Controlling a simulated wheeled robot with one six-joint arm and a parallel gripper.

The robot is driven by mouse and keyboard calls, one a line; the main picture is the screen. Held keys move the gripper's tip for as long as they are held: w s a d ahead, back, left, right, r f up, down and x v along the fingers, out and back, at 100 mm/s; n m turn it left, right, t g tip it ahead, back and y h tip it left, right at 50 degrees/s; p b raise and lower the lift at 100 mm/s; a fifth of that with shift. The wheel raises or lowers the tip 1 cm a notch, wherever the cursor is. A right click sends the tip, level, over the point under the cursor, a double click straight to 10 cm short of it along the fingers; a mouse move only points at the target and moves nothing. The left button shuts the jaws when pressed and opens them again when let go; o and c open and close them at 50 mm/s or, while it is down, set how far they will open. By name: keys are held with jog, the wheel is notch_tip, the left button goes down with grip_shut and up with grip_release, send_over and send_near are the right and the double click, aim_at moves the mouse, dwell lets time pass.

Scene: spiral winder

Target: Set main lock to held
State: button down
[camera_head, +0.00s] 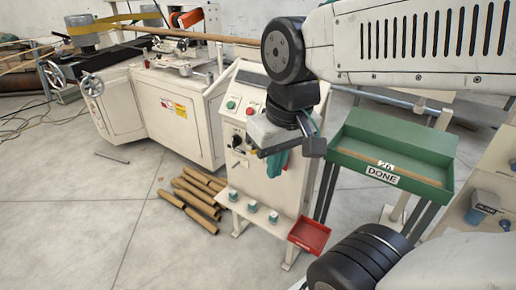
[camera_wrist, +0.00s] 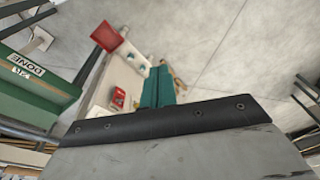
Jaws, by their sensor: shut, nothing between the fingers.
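The cream control cabinet (camera_head: 262,150) stands in the middle of the head view. In the wrist view a small red part (camera_wrist: 118,98) shows on the pale cabinet (camera_wrist: 122,78). My gripper (camera_head: 276,165), with teal fingers, is shut and empty in front of the cabinet's right side. Its fingers also show in the wrist view (camera_wrist: 158,85). My arm hides part of the cabinet's right face.
A green tray (camera_head: 428,153) marked DONE stands to the right, and a small red tray (camera_head: 309,236) sits low at the cabinet's front. Several teal-topped pieces (camera_head: 252,206) line the cabinet's ledge. Brown tubes (camera_head: 199,190) lie on the floor at left. The front-left floor is clear.

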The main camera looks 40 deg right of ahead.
jog(key=w+d+f+m+t, duration=0.1)
jog(key=w+d+f+m, duration=0.15)
jog(key=w, duration=0.45)
jog(key=w+d+f+m+t, duration=0.1)
jog(key=w+d+f+m, duration=0.15)
jog(key=w, duration=0.35)
jog(key=w+d+f+m+t, duration=0.1)
jog(key=w+d+f+m, duration=0.15)
jog(key=w, duration=0.45)
jog(key=w+d+f+m+h, duration=0.1)
jog(key=w+d+f+m, duration=0.1)
jog(key=w+d+f, duration=0.2)
jog(key=w+d+f+m+t+h, duration=0.1)
jog(key=w+d+f+m, duration=0.2)
jog(key=d+f, duration=0.3)
jog(key=w+d, duration=0.1)
jog(key=d, duration=0.3)
jog(key=shift+h, duration=0.3)
jog(key=shift+w, duration=0.15)
